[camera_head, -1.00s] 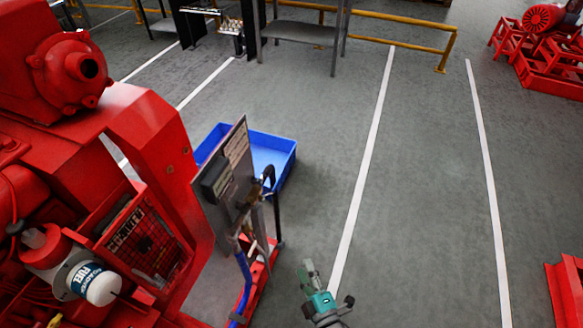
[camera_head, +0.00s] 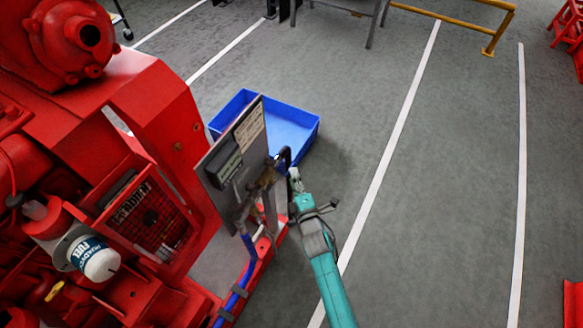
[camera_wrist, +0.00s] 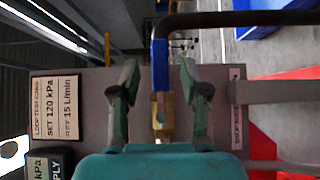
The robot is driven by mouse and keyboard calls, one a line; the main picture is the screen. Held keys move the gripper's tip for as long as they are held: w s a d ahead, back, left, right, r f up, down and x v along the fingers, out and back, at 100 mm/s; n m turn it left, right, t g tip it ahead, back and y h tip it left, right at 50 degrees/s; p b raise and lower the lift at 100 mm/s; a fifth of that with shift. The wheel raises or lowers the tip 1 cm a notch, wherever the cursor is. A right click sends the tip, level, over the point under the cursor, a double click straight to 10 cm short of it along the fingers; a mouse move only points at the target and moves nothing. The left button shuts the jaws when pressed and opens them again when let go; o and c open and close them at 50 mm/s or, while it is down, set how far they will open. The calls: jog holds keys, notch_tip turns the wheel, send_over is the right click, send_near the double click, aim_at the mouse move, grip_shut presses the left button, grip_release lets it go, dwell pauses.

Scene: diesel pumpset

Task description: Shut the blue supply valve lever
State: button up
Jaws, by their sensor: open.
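The blue valve lever (camera_wrist: 160,65) shows in the wrist view as a narrow blue strip above a brass valve body (camera_wrist: 162,116). My gripper (camera_wrist: 158,88) is open, with one finger on each side of the lever and visible gaps between. I see no finger touching it. In the head view my gripper (camera_head: 295,182) is just right of the panel's brass fittings (camera_head: 264,184). The lever cannot be made out clearly there.
A grey panel (camera_head: 213,185) with cards stands behind the valve. A dark hose (camera_wrist: 240,18) crosses close to the lever's top end. A blue tray (camera_head: 298,130) lies on the floor behind. The red pumpset (camera_head: 165,110) fills the left.

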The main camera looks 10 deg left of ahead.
jog(key=shift+x, duration=2.05)
grip_shut()
